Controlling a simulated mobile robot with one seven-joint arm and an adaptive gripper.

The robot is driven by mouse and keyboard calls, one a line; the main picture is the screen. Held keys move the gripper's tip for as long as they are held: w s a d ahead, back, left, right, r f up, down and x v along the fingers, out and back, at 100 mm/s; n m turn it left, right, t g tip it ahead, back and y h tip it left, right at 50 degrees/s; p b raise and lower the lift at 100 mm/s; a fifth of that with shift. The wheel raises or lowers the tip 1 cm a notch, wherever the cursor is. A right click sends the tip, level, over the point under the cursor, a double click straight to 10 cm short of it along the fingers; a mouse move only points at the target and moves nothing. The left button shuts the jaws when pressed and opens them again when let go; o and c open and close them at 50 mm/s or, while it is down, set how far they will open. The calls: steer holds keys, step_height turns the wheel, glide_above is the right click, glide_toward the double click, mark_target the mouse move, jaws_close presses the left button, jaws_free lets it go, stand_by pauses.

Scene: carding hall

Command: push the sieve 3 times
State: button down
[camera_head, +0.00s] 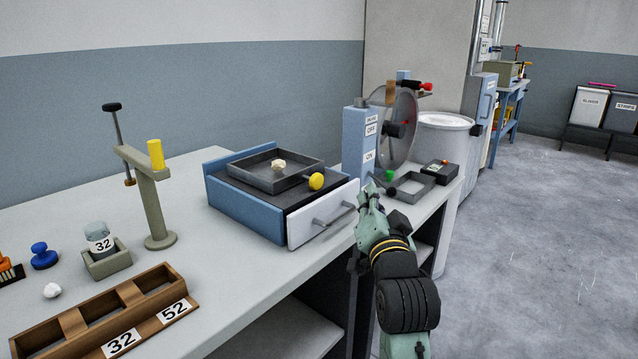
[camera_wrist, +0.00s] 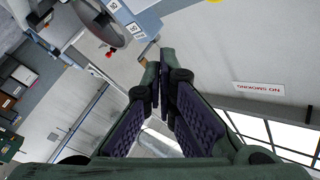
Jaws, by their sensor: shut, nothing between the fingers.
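The sieve (camera_head: 262,170) is a dark square tray with a raised rim, sitting on top of a blue box unit on the bench. A small cream lump (camera_head: 278,165) lies in it. A yellow knob (camera_head: 316,181) is at its near right corner. My gripper (camera_head: 372,190) is shut and empty, to the right of the box unit and apart from the sieve. In the wrist view the fingers (camera_wrist: 158,62) are together, pointing toward the wall and a blue housing. The sieve itself cannot be made out in the wrist view.
A white-fronted drawer (camera_head: 322,213) with a bar handle is at the unit's front. A blue switch post (camera_head: 358,150) labelled ON and OFF and a large disc (camera_head: 398,125) stand behind my gripper. A wooden rack (camera_head: 95,320) is at the near left.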

mark_target(319, 179)
steer(key=w+a, duration=0.5)
steer(key=a, duration=0.2)
steer(key=shift+p, duration=0.4)
steer(key=shift+w+a, duration=0.1)
stand_by(1.1)
steer(key=shift+w+a, duration=0.2)
steer(key=shift+a, duration=0.05)
steer(key=shift+w+a+p, duration=0.35)
steer(key=shift+w+a, duration=0.15)
steer(key=shift+a, duration=0.2)
steer(key=shift+w+a+p, duration=0.3)
steer(key=shift+w+a, duration=0.15)
steer(key=shift+a, duration=0.25)
stand_by(1.7)
steer(key=shift+s+d, duration=0.6)
steer(key=shift+d, duration=0.25)
steer(key=shift+s+d, duration=0.6)
steer(key=shift+d, duration=0.25)
steer(key=shift+s+d, duration=0.75)
steer(key=shift+d, duration=0.3)
steer(key=shift+s+d, duration=0.75)
steer(key=shift+d, duration=0.25)
